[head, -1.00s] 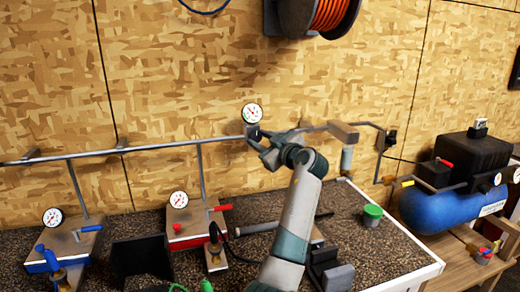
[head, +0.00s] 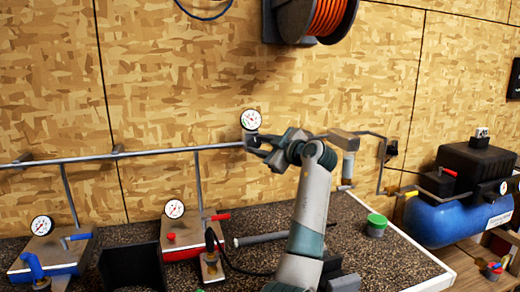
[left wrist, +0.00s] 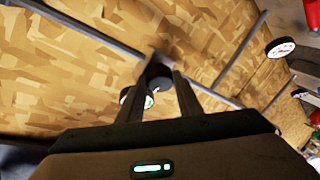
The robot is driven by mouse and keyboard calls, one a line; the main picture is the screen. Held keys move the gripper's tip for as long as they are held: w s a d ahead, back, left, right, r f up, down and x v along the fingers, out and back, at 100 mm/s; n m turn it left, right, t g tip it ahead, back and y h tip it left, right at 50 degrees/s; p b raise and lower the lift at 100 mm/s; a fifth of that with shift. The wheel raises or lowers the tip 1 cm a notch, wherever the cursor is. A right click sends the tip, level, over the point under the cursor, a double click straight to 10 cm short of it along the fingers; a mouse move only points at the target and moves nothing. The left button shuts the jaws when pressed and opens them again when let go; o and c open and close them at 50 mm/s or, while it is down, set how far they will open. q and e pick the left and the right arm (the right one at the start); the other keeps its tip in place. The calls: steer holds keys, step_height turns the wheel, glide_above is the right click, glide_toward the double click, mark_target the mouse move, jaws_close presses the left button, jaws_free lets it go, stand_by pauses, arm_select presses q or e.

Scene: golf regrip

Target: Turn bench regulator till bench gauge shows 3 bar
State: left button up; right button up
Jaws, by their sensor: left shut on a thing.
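The bench gauge (head: 251,119) is a small round white dial on the pipe along the wall; its needle is too small to read. The bench regulator (head: 249,136) sits just below it, mostly hidden by my fingers. My left gripper (head: 258,145) is shut on the regulator's dark knob. In the left wrist view, the two fingers (left wrist: 156,92) close on either side of the knob (left wrist: 155,74), and part of the gauge face (left wrist: 148,101) shows between them. My right gripper is in neither view.
A red unit (head: 183,240) and a blue unit (head: 48,257), each with a gauge, stand on the speckled bench. A green-lidded jar (head: 376,225) is near the bench's right edge. A blue compressor (head: 450,220) stands at the right. An orange hose reel (head: 312,15) hangs above.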

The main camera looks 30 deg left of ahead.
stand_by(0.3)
arm_select(q)
steer(key=o, duration=1)
steer(key=shift+o, duration=0.2)
steer(key=shift+d, duration=0.1)
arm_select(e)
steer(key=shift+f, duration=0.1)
arm_select(q)
steer(key=shift+s+d, duration=0.25)
steer(key=shift+d, duration=0.3)
steer(key=b+v, duration=0.4)
steer(key=v, duration=1.2)
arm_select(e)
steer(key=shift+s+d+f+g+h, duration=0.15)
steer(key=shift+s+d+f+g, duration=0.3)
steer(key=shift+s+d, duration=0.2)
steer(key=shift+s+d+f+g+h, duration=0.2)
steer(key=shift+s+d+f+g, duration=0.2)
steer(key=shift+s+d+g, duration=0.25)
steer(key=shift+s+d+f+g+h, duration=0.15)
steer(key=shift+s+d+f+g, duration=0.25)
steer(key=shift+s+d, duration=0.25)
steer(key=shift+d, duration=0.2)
